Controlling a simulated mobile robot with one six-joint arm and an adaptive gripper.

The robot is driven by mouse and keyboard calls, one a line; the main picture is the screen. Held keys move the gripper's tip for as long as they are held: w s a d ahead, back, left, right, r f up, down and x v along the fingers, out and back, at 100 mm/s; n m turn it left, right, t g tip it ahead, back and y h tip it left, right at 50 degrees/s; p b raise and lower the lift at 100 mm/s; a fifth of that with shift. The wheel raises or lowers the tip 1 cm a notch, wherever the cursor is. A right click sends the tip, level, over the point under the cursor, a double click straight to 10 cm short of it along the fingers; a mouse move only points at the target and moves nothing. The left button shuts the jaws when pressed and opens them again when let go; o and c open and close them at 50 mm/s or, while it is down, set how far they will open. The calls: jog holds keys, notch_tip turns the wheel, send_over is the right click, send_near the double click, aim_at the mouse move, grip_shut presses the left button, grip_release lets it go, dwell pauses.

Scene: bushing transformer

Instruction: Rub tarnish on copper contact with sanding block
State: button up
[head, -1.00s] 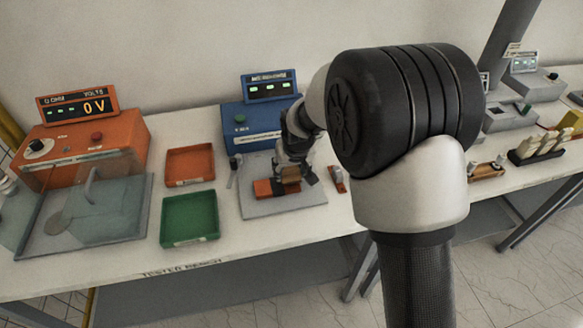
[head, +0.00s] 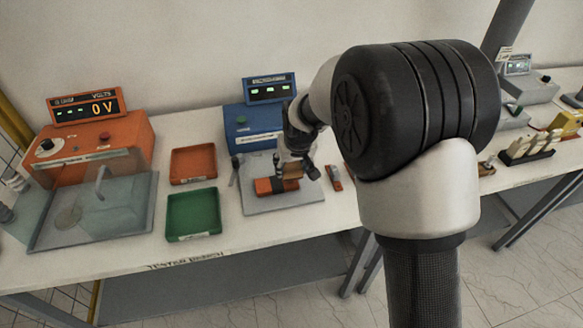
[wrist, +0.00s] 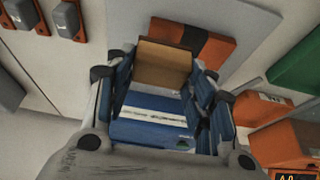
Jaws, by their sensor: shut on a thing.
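My gripper (head: 297,176) is shut on a tan-brown block (wrist: 158,66), which looks like the sanding block. An orange-copper bar (head: 268,187), apparently the copper contact, lies on a grey plate (head: 285,203) on the bench. In the wrist view the bar (wrist: 218,50) shows a dark patch (wrist: 194,38) beside the block. The block is over or against the bar's back edge and hides part of it; I cannot tell whether they touch.
A blue tester (head: 247,117) stands behind the plate. An orange tray (head: 193,165) and a green tray (head: 193,214) sit to the left, with an orange volt unit (head: 100,145) beyond. A small holder (head: 334,178) lies right of the plate.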

aim_at(292, 168)
jog(key=shift+r+p, duration=1.1)
jog(key=shift+r, duration=0.75)
jog(key=p, duration=0.4)
jog(key=shift+r, duration=0.2)
